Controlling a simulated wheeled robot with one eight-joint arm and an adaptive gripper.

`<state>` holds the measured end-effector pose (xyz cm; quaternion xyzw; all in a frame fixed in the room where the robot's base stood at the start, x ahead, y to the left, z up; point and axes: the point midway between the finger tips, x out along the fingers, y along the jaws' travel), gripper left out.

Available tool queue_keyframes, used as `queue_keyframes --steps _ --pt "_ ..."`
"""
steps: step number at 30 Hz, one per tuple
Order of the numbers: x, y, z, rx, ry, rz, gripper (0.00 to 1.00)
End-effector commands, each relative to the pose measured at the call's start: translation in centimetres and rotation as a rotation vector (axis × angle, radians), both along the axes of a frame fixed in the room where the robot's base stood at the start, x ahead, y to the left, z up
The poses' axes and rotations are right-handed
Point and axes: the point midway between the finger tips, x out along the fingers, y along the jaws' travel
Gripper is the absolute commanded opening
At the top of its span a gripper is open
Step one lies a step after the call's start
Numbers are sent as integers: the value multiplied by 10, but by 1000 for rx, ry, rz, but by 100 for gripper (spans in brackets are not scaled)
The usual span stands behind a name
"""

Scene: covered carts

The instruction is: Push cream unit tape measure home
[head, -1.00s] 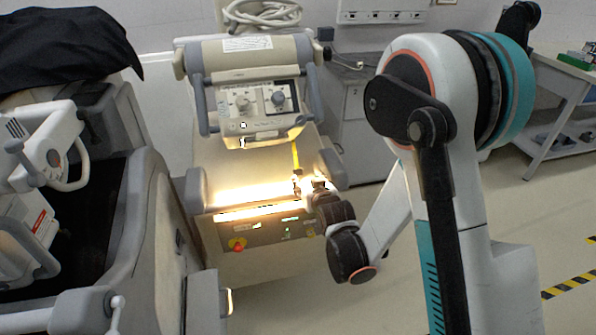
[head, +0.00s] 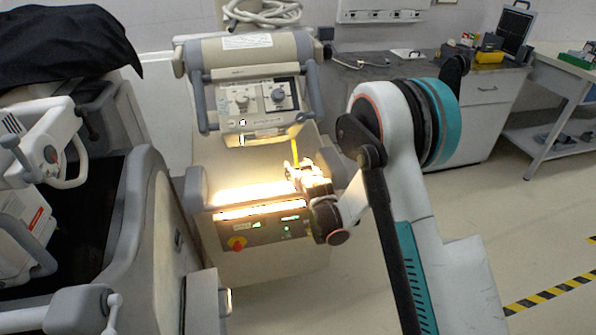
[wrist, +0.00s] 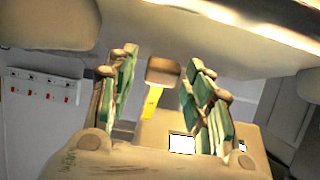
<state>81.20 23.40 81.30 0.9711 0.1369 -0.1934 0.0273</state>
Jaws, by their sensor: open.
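The cream unit (head: 250,72) stands in the middle of the head view, with a grey-handled control panel on top. A narrow yellow strip (head: 295,148), which looks like the tape measure, stands over its lit top, right of centre. Its lower end is hidden behind my gripper (head: 308,180), which is over the right part of the lit top. In the wrist view the yellow strip (wrist: 152,103) runs to a brown block (wrist: 163,72). My gripper's green-padded fingers (wrist: 160,60) are apart, one on each side of the block in the picture. I cannot tell whether they touch it.
A front panel (head: 262,230) with a red knob and green lights sits below the bright strip. A grey-and-cream machine (head: 140,215) stands close on the left. A grey bench (head: 420,72) is behind on the right. The floor at the right is clear, with striped tape (head: 545,296).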

Motion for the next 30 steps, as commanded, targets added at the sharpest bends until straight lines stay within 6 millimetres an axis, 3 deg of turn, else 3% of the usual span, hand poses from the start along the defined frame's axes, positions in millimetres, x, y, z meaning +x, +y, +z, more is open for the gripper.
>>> queue_keyframes --steps 9,11,15,16,21,30 --pt "2 1 0 0 0 0 47" --pt "2 1 0 0 0 0 35" --pt "2 1 0 0 0 0 4" --pt "2 1 0 0 0 0 0" --pt "4 1 2 0 0 0 0" --pt "34 10 36 0 -1 0 0"
